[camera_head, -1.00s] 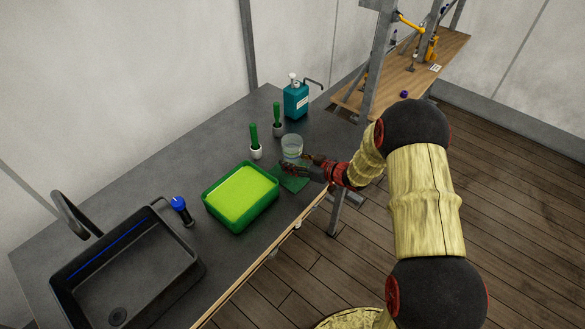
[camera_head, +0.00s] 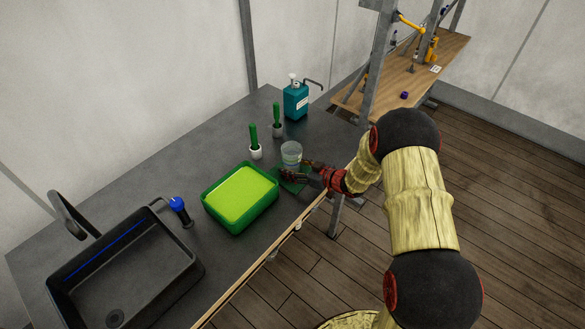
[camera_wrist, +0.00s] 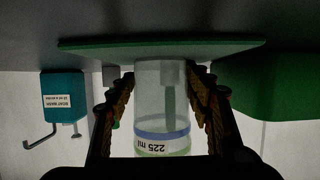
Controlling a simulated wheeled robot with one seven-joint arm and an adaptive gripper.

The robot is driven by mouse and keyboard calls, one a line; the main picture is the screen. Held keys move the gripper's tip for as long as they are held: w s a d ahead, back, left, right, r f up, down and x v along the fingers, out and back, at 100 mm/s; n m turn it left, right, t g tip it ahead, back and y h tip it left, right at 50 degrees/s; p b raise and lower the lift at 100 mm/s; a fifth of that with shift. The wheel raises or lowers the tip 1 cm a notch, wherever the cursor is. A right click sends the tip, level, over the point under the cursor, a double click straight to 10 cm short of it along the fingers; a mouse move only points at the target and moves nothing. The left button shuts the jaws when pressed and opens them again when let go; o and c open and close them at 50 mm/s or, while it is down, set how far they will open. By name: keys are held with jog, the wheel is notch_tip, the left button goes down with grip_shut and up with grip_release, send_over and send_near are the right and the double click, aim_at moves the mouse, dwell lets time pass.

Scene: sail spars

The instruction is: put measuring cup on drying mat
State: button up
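The clear measuring cup (camera_head: 291,151) stands upright at the back part of the dark green drying mat (camera_head: 291,186) on the grey counter. In the wrist view, which is upside down, the cup (camera_wrist: 161,105) shows a "225 ml" mark and blue and green bands, and its base meets the mat (camera_wrist: 100,48). My gripper (camera_head: 295,169) is low over the mat, at the cup's near side. In the wrist view its fingers (camera_wrist: 161,76) are spread to either side of the cup, with a narrow gap visible on the left; contact on the right is hard to tell.
A green tray with a lime pad (camera_head: 240,198) sits left of the mat. A black sink (camera_head: 125,275) is at left. The counter's front edge is near my gripper.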

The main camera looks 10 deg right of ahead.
jog(key=shift+o, duration=1)
jog(key=shift+s+a+f, duration=0.1)
jog(key=shift+s+f, duration=0.15)
jog(key=shift+f, duration=0.1)
